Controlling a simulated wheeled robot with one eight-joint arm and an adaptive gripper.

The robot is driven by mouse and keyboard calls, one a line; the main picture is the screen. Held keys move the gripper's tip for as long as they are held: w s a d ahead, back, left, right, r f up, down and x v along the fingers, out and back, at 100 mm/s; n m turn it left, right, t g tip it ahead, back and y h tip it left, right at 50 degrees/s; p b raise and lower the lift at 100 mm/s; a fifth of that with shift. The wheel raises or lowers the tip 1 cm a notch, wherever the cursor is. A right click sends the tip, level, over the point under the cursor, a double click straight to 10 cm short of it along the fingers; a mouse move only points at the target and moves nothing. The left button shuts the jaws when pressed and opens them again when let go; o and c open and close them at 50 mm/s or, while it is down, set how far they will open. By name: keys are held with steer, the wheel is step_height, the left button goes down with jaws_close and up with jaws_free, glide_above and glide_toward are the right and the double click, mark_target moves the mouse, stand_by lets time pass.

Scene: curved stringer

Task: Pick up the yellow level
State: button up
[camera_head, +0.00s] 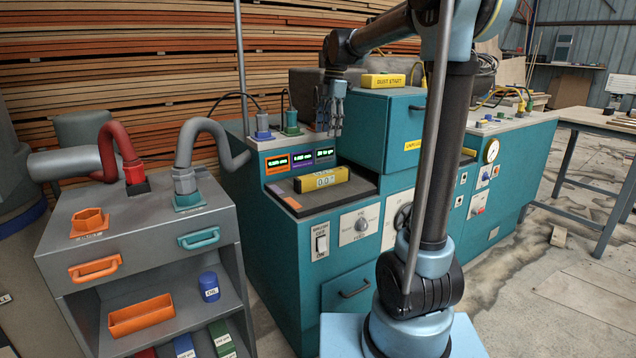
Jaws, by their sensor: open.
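The yellow level (320,180), a bar with a small "0.0°" readout on its front, lies on the dark recessed shelf (345,197) of the teal machine. My gripper (329,130) points down above and behind the level, near the machine's back ledge. It is open, with nothing seen between its fingers, and is apart from the level. The fingertips are small in the picture and partly blend with the machine behind them.
Small lit displays (301,159) stand behind the level. A teal box (382,130) with a yellow labelled block (384,80) on top rises to the right. Blue and green hose fittings (263,127) stand to the left. A grey cart (140,235) is at the front left.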

mark_target(324, 173)
steer(key=f, duration=0.5)
steer(key=a+f, duration=0.1)
steer(key=f, duration=0.5)
steer(key=s+f, duration=0.1)
steer(key=f, duration=0.5)
steer(key=shift+a+f, duration=0.15)
steer(key=shift+a, duration=0.15)
steer(key=shift+c, duration=0.3)
jaws_close()
